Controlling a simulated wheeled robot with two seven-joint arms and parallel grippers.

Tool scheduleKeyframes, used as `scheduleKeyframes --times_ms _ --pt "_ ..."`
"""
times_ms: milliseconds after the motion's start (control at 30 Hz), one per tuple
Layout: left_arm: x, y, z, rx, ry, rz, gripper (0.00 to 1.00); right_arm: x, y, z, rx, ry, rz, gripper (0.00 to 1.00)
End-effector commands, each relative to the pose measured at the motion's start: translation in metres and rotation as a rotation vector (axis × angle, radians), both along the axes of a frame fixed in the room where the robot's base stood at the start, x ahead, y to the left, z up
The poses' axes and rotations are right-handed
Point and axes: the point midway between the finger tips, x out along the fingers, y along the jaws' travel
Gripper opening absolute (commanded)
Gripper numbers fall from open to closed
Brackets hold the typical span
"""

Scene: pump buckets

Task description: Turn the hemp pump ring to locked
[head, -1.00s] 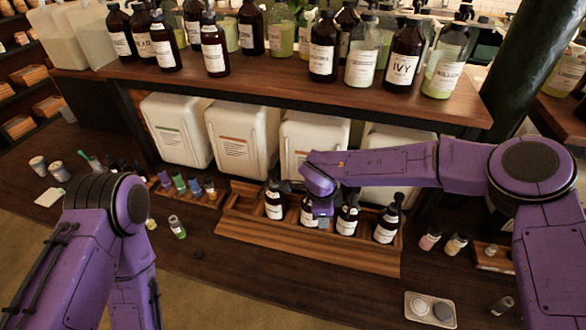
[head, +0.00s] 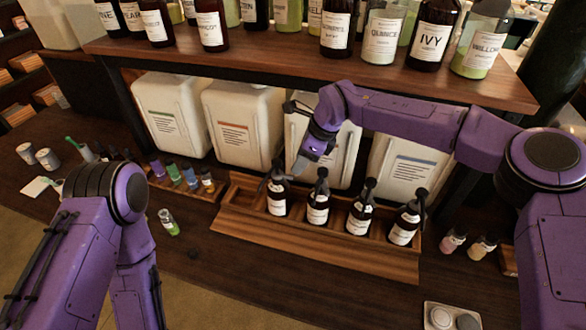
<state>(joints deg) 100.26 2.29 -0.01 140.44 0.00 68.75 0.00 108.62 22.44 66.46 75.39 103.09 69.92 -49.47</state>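Several dark pump bottles with white labels stand upright in a row in a wooden crate (head: 330,245). From the left they are a first bottle (head: 277,200), a second bottle (head: 317,209), a third bottle (head: 360,215) and a last bottle (head: 404,228). Their labels are too small to read, so I cannot tell which is hemp or how its ring is turned. My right gripper (head: 298,167) is above and between the first two bottles, close to the first bottle's pump head. Its fingers are too small to judge. My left gripper is not visible; only my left arm shows.
White canisters (head: 242,125) stand behind the crate under a wooden shelf (head: 290,66) holding large labelled bottles. Small vials (head: 190,178) sit left of the crate, with a green vial (head: 169,222) in front. A tray (head: 452,316) with round pieces lies at front right.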

Motion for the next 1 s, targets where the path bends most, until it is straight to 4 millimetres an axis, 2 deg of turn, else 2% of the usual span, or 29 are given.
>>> scheduleKeyframes --times_ms 33,233,400,567,600,667,700,733,1000 --pt "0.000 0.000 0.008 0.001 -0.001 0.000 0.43 0.000 0.004 -0.007 -0.002 0.005 0.001 0.39" --pt "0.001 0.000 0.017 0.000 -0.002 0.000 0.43 0.005 0.017 -0.040 0.000 0.002 0.001 0.39" --pt "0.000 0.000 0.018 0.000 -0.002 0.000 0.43 0.006 0.022 -0.050 -0.001 0.000 0.003 0.39" --pt "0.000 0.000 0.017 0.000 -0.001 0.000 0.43 0.006 0.022 -0.051 0.000 0.000 0.003 0.39" --pt "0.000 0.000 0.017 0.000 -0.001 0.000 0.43 0.006 0.022 -0.051 -0.001 0.000 0.003 0.36" --pt "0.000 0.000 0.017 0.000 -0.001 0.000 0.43 0.006 0.022 -0.051 -0.001 0.000 0.003 0.17" --pt "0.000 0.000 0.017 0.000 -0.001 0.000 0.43 0.006 0.022 -0.051 -0.001 0.000 0.003 0.04" --pt "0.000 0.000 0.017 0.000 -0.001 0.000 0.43 0.006 0.022 -0.051 0.000 0.000 0.003 0.00" --pt "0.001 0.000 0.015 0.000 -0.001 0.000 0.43 0.006 0.022 -0.051 0.000 -0.001 -0.006 0.00"
